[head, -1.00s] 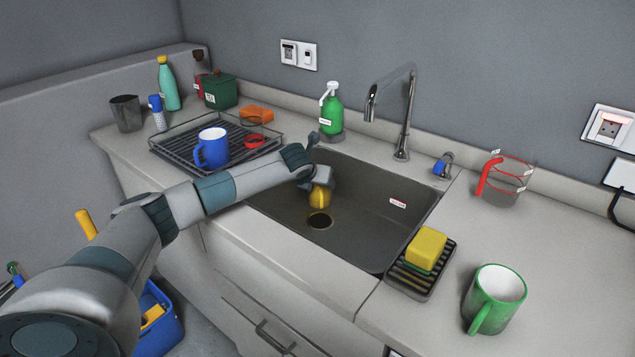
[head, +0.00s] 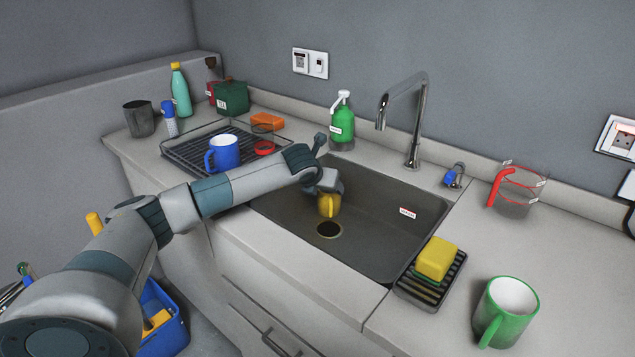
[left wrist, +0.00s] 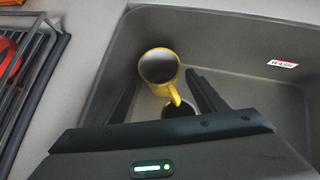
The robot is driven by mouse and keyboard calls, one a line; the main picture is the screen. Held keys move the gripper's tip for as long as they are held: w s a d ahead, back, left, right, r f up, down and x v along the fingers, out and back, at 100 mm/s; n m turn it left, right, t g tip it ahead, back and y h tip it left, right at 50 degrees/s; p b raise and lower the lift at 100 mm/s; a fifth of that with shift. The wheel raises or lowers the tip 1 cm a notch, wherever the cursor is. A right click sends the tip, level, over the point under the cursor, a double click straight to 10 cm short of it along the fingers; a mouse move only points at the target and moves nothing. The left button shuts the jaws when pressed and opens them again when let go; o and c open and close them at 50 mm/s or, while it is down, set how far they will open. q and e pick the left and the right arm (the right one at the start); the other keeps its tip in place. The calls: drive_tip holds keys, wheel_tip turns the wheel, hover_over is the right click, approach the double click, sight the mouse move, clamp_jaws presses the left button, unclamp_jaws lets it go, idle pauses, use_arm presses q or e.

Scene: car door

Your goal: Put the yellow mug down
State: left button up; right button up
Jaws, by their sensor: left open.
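The yellow mug (head: 329,206) is in the dark sink (head: 380,232), just behind the drain hole (head: 329,230). It looks upright; its base contact is hard to make out. In the left wrist view the mug (left wrist: 171,90) shows its grey inside, and its handle points toward my gripper and partly overlaps the drain (left wrist: 180,108). My left gripper (left wrist: 158,92) is open, with one finger on each side of the mug's handle side and gaps showing. In the head view the gripper (head: 325,188) is directly above the mug and hides its top. My right gripper is not in view.
A rack (head: 180,160) with a blue mug (head: 224,153) stands left of the sink. A tall faucet (head: 412,125) and a green soap bottle (head: 342,124) are behind it. A yellow sponge (head: 436,257) and a green mug (head: 505,312) are at the right. The sink's right part is empty.

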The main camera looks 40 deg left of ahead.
use_arm(q)
drive_tip(key=v, duration=0.7)
drive_tip(key=shift+s+r+b, duration=0.2)
drive_tip(key=shift+s+b, duration=0.05)
drive_tip(key=shift+b, duration=0.2)
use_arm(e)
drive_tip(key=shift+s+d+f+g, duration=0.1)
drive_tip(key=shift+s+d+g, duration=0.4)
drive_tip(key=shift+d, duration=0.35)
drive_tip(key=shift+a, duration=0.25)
